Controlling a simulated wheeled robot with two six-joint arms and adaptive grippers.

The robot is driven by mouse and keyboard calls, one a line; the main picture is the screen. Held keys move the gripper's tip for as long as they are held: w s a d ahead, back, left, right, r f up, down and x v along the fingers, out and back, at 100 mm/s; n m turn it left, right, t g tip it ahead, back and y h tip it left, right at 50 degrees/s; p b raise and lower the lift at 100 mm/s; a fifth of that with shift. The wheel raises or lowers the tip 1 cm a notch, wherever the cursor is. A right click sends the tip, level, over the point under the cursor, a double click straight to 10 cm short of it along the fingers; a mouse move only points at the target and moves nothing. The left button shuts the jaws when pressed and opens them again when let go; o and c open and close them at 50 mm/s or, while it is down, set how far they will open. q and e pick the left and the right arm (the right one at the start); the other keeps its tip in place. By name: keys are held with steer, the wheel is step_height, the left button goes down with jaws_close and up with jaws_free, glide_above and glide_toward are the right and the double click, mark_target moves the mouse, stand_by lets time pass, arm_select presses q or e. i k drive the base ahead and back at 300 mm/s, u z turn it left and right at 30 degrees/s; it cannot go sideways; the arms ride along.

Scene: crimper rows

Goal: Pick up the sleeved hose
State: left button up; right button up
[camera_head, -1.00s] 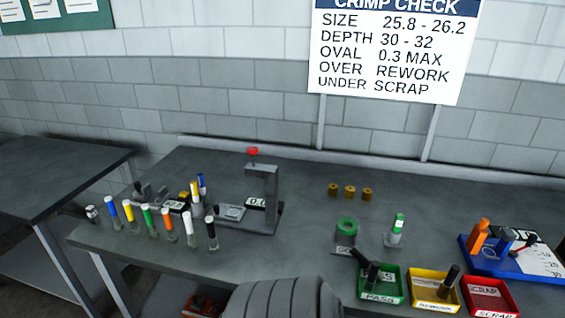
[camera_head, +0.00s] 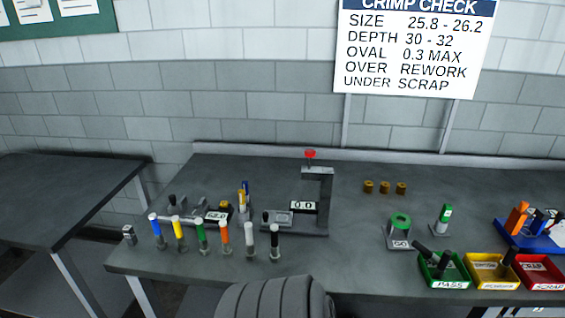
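Several short upright pieces with coloured upper parts stand in a row along the front left of the workbench (camera_head: 350,265): blue (camera_head: 155,226), yellow (camera_head: 178,230), green (camera_head: 200,232), orange (camera_head: 224,235), white (camera_head: 250,237) and black (camera_head: 275,238). A yellow one and a blue one (camera_head: 243,196) stand close together behind the row. Another green-and-white upright piece (camera_head: 443,217) stands alone at the right. I cannot tell which of these is the sleeved hose. Neither gripper is in view.
A gauge stand with a red knob (camera_head: 310,154) rises mid-bench. Brass rings (camera_head: 385,187) and a green ring on a GO block (camera_head: 400,222) lie right. Green (camera_head: 436,284), yellow (camera_head: 482,283) and red (camera_head: 543,283) trays line the front right. A second table (camera_head: 60,190) stands left.

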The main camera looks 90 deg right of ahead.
mark_target(432, 256)
steer(key=z, duration=2.7)
